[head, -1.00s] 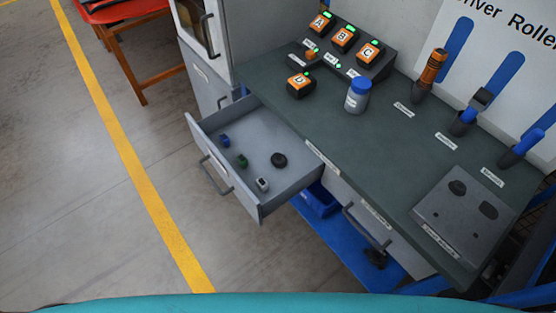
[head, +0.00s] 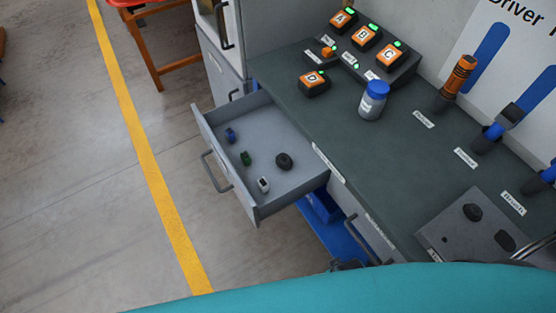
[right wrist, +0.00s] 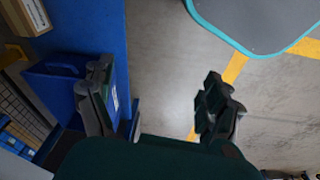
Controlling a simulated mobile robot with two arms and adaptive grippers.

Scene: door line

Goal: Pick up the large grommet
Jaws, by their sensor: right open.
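The large grommet looks to be the black ring (head: 284,161) lying flat in the open grey drawer (head: 256,210), toward its right side. Smaller parts lie to its left in the same drawer: a blue one (head: 231,135), a green one (head: 245,158) and a white and dark one (head: 264,184). My right gripper (right wrist: 155,100) is open and empty in the right wrist view, with floor and blue surfaces beyond its fingers. The grommet does not show in that view. My left gripper is not in view.
The green-grey bench (head: 330,130) borders the drawer on the right. It carries a blue-lidded jar (head: 373,100), orange lettered boxes (head: 366,38) and tools in holders (head: 458,77). A blue bin (head: 322,205) sits below. The floor left of the drawer is clear.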

